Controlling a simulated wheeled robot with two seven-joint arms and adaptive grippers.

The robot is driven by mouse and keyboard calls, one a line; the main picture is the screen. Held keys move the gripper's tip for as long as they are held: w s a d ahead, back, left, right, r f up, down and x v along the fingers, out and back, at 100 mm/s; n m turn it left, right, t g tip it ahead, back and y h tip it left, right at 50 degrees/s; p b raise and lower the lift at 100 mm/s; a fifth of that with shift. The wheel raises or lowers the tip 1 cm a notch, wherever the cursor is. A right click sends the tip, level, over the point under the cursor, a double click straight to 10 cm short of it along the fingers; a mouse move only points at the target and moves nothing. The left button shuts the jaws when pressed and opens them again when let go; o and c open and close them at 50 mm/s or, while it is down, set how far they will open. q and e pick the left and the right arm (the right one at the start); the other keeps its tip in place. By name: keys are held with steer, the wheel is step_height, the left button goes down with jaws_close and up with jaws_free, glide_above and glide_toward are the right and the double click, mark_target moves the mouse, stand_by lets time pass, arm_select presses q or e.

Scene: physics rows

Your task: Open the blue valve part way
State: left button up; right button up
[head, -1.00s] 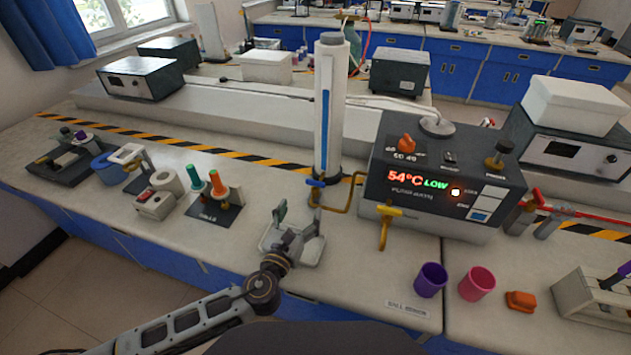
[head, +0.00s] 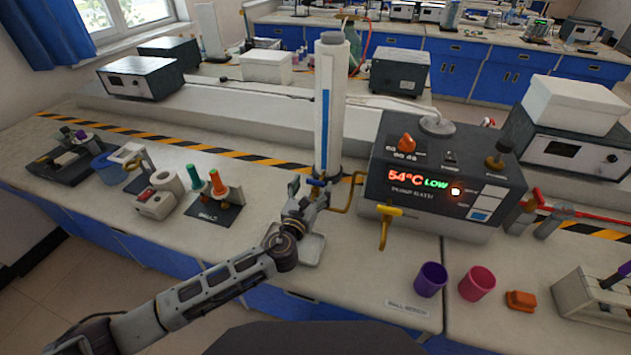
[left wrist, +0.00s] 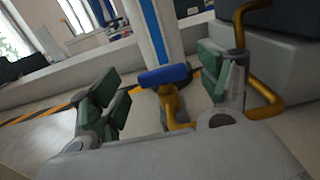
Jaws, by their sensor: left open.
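The blue valve (left wrist: 165,76) has a blue bar handle on a brass stem and stands low in front of the white column with a blue stripe (head: 326,110). In the head view the blue handle (head: 316,182) shows just at the fingertips. My left gripper (head: 309,190) is open, with its green-padded fingers one on each side of the valve. In the left wrist view the gripper (left wrist: 165,92) has the handle between its fingers, with gaps on both sides. The handle lies roughly crosswise between the fingers. My right gripper is not in view.
A brass pipe (head: 350,190) runs right from the valve to the heater box (head: 440,175), which reads 54°C LOW. A yellow-handled tap (head: 385,222) is on its front. A grey tray (head: 312,249) lies below my gripper. Purple and pink cups (head: 431,279) stand front right.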

mark_target(315, 182)
arm_select(q)
steer(key=x, duration=0.2)
steer(key=shift+w+d, duration=0.1)
steer(key=shift+w, duration=0.15)
steer(key=shift+w+d, duration=0.15)
steer(key=shift+w, duration=0.25)
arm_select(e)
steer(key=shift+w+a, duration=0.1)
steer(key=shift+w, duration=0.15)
arm_select(q)
steer(key=c, duration=1)
steer(key=shift+c, duration=0.2)
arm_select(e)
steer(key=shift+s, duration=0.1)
